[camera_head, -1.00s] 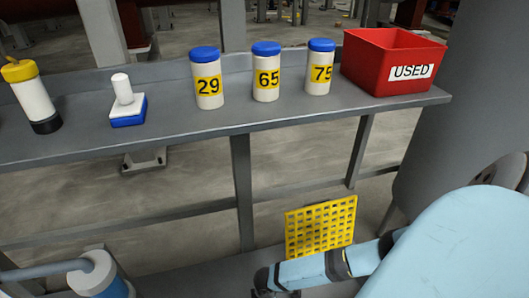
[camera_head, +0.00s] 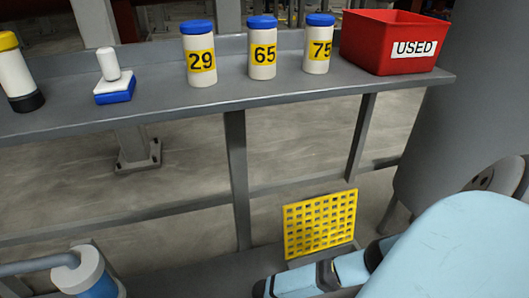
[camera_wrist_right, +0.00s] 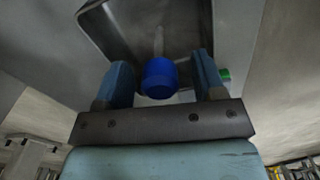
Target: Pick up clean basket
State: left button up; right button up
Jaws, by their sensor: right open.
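No object that I can clearly name as the clean basket shows. My right gripper (camera_wrist_right: 161,62) is open in the right wrist view, one light-blue finger on each side. A round blue end (camera_wrist_right: 160,78) with a thin pale rod behind it appears between the fingers; I cannot tell what it belongs to or whether the fingers touch it. A grey metal recess or housing (camera_wrist_right: 118,32) lies beyond it. In the head view, my light-blue right arm (camera_head: 450,250) fills the lower right. My left gripper is not in view.
A grey bench (camera_head: 150,118) carries white jars 29 (camera_head: 199,72), 65 (camera_head: 262,65) and 75 (camera_head: 318,60), a red USED bin (camera_head: 375,45), a blue-based white tool (camera_head: 112,85) and a yellow-capped bottle (camera_head: 18,85). A yellow perforated panel (camera_head: 320,225) stands below. A green bit (camera_wrist_right: 224,75) shows beside my right gripper.

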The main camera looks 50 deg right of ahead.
grip_shut()
